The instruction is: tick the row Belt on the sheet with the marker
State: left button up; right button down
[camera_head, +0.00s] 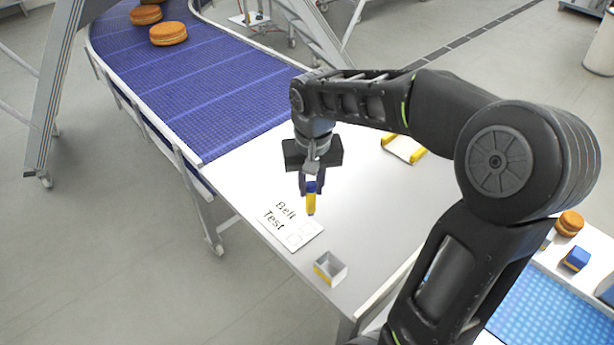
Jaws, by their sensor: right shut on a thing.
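My right gripper (312,185) is shut on the marker (311,203), which has a yellow body and a blue upper part. The marker is upright, with its lower end close to the sheet's upper right edge; I cannot tell whether it touches. The white sheet (283,241) lies on the white table and shows the rows Belt and Test, each with a box at its right end. The Belt row's box (309,228) is just below the marker in the picture. I see no clear mark in either box. My left gripper is not in view.
A small open box (330,268) with a yellow patch stands near the table's front edge. A yellow and white holder (403,147) lies behind my right arm. A blue conveyor (190,75) carries filled rounds (168,33). A blue and yellow block (575,259) sits at the right.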

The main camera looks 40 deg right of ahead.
aim_at(308, 205)
jog(key=shift+w+f+m, duration=0.1)
jog(key=shift+w+m, duration=0.35)
jog(key=shift+m, duration=0.15)
jog(key=shift+w+m, duration=0.1)
jog(key=shift+m, duration=0.2)
jog(key=shift+a+m, duration=0.1)
jog(key=shift+m, duration=0.2)
jog(key=shift+f+b, duration=2.15)
jog(key=shift+f, duration=0.8)
jog(key=shift+f+b, duration=0.55)
jog(key=shift+f, duration=0.05)
